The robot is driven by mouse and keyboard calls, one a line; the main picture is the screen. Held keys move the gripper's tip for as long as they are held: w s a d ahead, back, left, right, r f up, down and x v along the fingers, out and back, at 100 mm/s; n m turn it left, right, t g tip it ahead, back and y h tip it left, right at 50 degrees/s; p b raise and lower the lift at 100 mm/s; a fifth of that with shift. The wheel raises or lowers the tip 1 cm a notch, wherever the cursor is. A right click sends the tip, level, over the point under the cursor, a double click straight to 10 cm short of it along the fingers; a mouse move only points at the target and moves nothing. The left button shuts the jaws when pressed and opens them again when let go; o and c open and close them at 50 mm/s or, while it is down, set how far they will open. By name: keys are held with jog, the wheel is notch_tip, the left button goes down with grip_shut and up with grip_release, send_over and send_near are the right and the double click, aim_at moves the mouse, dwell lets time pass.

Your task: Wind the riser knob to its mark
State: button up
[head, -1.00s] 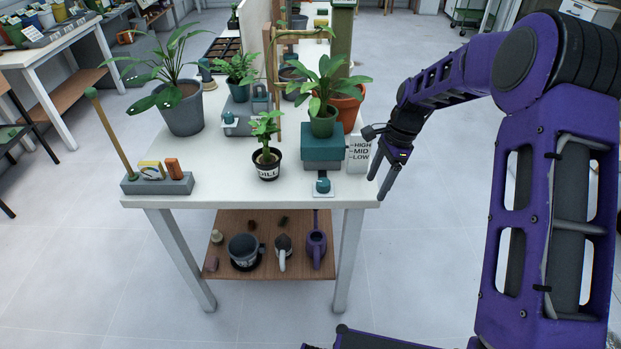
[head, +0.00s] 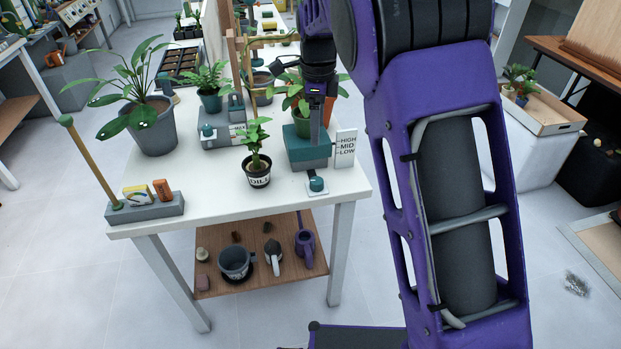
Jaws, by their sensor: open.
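The teal riser (head: 309,154) stands near the table's right front edge with a potted plant (head: 303,115) on top. Its round teal knob (head: 317,183) sits low at the front on a white plate. A white sign (head: 346,147) reading HIGH, MID, LOW stands just right of the riser; which level the riser is at I cannot tell. My gripper (head: 315,140) is open and points down, in front of the plant and above the knob in the picture, apart from the knob. It hides part of the plant and riser. Nothing shows between its fingers.
A small labelled pot (head: 258,172) stands left of the riser. A grey unit with another teal knob (head: 208,130) is behind it. A grey block (head: 145,207) holds a stick and small items at left. The lower shelf (head: 210,280) holds pots and a watering can.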

aim_at(317, 181)
jog(key=f, duration=0.5)
jog(key=f+b, duration=0.1)
jog(key=f, duration=0.5)
jog(key=w+f+b, duration=0.1)
jog(key=f, duration=0.5)
jog(key=shift+d+f, duration=0.1)
jog(key=shift+f, duration=0.05)
grip_shut()
